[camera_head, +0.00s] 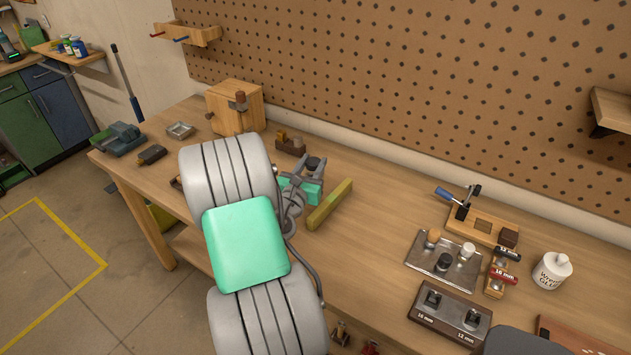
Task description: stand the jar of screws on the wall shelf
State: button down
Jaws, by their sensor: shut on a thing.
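My gripper (313,170) is over the workbench, left of the picture's middle, with my arm in front of it. Its jaws are shut on a small dark-topped thing (314,162), which looks like the jar of screws. Its body is mostly hidden by the gripper, so I cannot see screws or tell whether it touches the bench. A wooden wall shelf (612,106) on a dark bracket is at the right edge, cut off by the frame; the visible part of its top looks bare. Another small wall shelf (72,60) at far left carries several bottles.
A yellow-green bar (329,205) lies just right of my gripper. A wooden box (235,107) and a brown block (290,143) stand behind it. A metal tray (443,262), tool holders and a white glue pot (551,270) crowd the right. The bench between is clear.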

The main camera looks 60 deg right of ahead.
jog(key=shift+w+d+f, duration=0.7)
jog(key=shift+d+f, duration=0.15)
jog(key=shift+f, duration=0.8)
jog(key=shift+w+d+f, duration=0.7)
jog(key=shift+d+f, duration=0.2)
jog(key=shift+f, duration=0.75)
jog(key=shift+w+d+f, duration=0.7)
jog(key=shift+d+f, duration=0.15)
jog(key=shift+f, duration=0.8)
jog(key=c, duration=0.9)
grip_release()
